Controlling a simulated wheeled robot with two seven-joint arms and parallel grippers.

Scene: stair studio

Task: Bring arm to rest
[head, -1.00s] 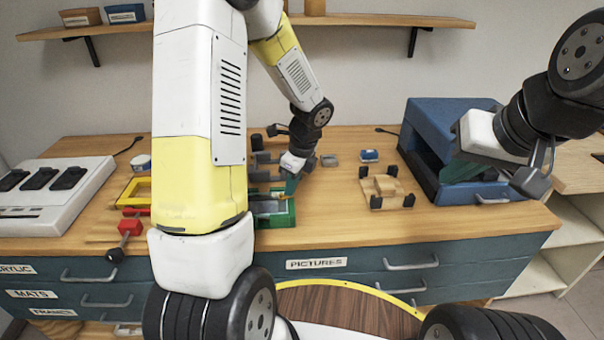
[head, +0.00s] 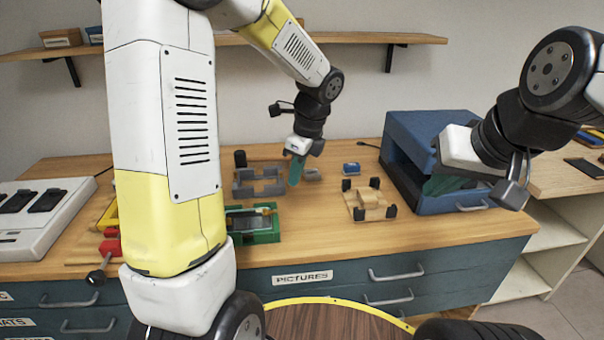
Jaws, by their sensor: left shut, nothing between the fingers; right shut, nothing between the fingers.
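My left gripper (head: 296,172) hangs with its teal fingers pointing down over the back middle of the worktop (head: 330,233). It is shut and empty, apart from the green fixture (head: 262,236) in front of it. My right gripper (head: 437,186) is at the right, in front of the blue box-shaped machine (head: 420,128). Its teal fingers are partly hidden by my own wrist; it is shut and empty. I cannot tell how far its fingers are from the machine.
A grey fixture (head: 243,188) stands beside the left gripper. A wooden jig with black corners (head: 370,203) and a small blue item (head: 351,168) lie to its right. A white device (head: 25,238) stands at the left. A wall shelf (head: 375,38) runs behind. My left arm hides part of the worktop.

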